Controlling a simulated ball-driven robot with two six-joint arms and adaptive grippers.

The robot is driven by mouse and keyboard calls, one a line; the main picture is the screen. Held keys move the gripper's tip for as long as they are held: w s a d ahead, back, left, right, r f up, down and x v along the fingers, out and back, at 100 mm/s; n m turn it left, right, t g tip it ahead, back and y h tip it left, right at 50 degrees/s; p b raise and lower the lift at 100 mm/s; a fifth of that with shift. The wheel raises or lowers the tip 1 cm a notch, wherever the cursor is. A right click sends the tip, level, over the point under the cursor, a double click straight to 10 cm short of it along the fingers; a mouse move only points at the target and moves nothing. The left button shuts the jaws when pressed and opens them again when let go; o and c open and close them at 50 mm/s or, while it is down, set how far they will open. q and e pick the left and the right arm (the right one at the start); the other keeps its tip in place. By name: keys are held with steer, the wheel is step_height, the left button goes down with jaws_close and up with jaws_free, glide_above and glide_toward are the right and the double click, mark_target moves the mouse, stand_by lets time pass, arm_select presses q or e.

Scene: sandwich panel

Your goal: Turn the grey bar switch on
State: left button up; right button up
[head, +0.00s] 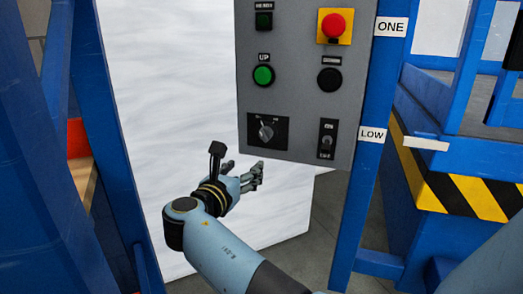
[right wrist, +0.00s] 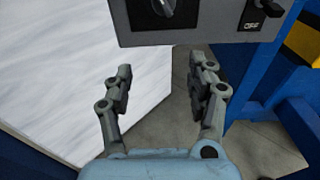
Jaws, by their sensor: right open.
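The grey control panel (head: 293,95) hangs in the upper middle of the head view. At its lower right is a small switch (head: 327,141) on a black plate, with its lever near the middle and small labels above and below. It also shows at the top right of the right wrist view (right wrist: 265,9), above an OFF label. A rotary knob with a grey bar (head: 266,130) sits left of it, also visible in the right wrist view (right wrist: 162,8). My right gripper (head: 243,170) is open and empty, below the panel and apart from it. My left gripper is out of view.
The panel also carries a red emergency button (head: 333,26), a green button (head: 263,75) and a black button (head: 330,79). A blue post (head: 373,120) with a LOW label stands right of it. A white sheet (head: 165,90) stands behind; blue framing flanks both sides.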

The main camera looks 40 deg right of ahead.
steer(key=h, duration=0.1)
glide_toward(262, 136)
steer(key=b+x, duration=0.3)
steer(key=x, duration=0.6)
steer(key=shift+f+b, duration=0.1)
steer(key=shift+b, duration=0.2)
steer(key=shift+w+d, duration=0.15)
steer(key=shift+d, duration=0.25)
steer(key=c, duration=1.1)
